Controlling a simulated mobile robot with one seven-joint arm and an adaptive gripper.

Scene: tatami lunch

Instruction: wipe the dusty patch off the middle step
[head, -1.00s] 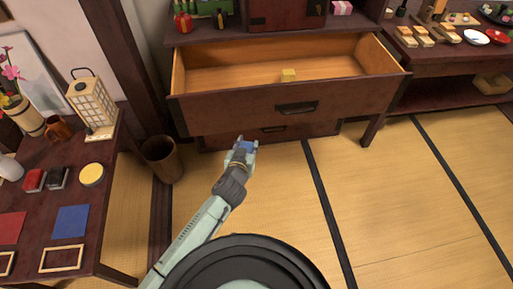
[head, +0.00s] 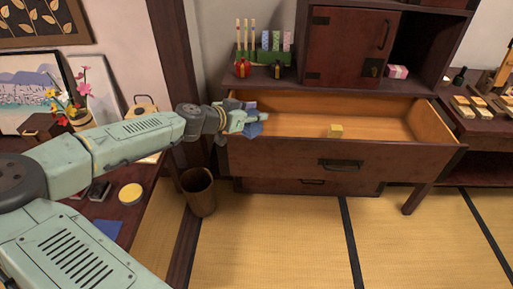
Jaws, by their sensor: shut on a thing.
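My gripper (head: 245,119) is shut on a small blue cloth-like thing (head: 253,130), whose edges show around the fingers. It is in the air at the left end of the open drawer (head: 290,157) of the dark wooden chest, near the drawer's left front corner. I cannot tell whether it touches the drawer. The chest rises in stepped levels behind the drawer, with a closed cabinet (head: 345,50) above it. I cannot make out a dusty patch on any level, and I cannot tell which level is the middle step.
A green rack (head: 265,60) with small items stands on the level behind my gripper. A brown bin (head: 199,192) stands left. The tatami floor in front is clear.

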